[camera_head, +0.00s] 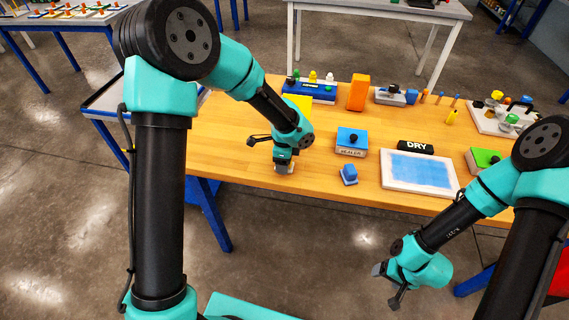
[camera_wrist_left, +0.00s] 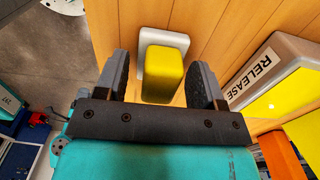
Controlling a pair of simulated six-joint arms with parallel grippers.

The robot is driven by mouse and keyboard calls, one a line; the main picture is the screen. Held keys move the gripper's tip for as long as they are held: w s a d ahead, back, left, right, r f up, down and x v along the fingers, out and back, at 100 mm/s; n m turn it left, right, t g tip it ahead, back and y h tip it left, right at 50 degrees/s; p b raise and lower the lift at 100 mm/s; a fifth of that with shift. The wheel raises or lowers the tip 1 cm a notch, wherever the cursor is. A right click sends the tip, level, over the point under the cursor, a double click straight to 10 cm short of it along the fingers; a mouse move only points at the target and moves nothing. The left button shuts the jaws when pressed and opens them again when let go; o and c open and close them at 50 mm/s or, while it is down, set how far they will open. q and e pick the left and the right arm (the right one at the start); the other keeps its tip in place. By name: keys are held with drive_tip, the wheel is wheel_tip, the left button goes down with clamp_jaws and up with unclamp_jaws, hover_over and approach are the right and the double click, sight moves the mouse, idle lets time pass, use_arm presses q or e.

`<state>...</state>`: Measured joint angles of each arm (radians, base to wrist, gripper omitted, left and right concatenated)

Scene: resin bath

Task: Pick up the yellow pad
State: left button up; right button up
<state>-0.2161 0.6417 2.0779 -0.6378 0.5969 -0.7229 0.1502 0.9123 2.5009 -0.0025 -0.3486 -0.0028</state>
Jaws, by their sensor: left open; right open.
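The yellow pad (camera_wrist_left: 165,68) sits on a pale grey base on the wooden table. In the left wrist view it stands between the two fingers of my left gripper (camera_wrist_left: 159,64), which is open with a gap on each side. In the head view my left gripper (camera_head: 284,163) is low at the table's front left and hides most of the pad; a pale bit shows beneath it. My right gripper (camera_head: 386,283) is open and empty, out in front of the table's front edge.
A box marked RELEASE (camera_wrist_left: 268,72) with a yellow top stands beside the pad. A blue-topped box (camera_head: 351,139), a small blue block (camera_head: 348,175), a white-framed blue tray (camera_head: 419,172) and a black DRY block (camera_head: 415,147) are to the right. An orange block (camera_head: 358,92) stands behind.

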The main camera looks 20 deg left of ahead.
use_arm(q)
drive_tip(key=c, duration=0.7)
drive_tip(key=shift+c, duration=0.2)
drive_tip(key=shift+r, duration=0.15)
wheel_tip(320, 180, up, 2)
drive_tip(key=shift+s+d+r, duration=0.1)
drive_tip(key=shift+s+r, duration=0.25)
drive_tip(key=shift+r, duration=0.35)
drive_tip(key=s+d, duration=0.2)
drive_tip(key=s, duration=0.5)
drive_tip(key=s+d+r, duration=0.1)
drive_tip(key=s+d, duration=0.1)
drive_tip(key=s, duration=0.5)
drive_tip(key=shift+s+d+r, duration=0.15)
drive_tip(key=shift+s+d, duration=0.1)
drive_tip(key=shift+s, duration=0.1)
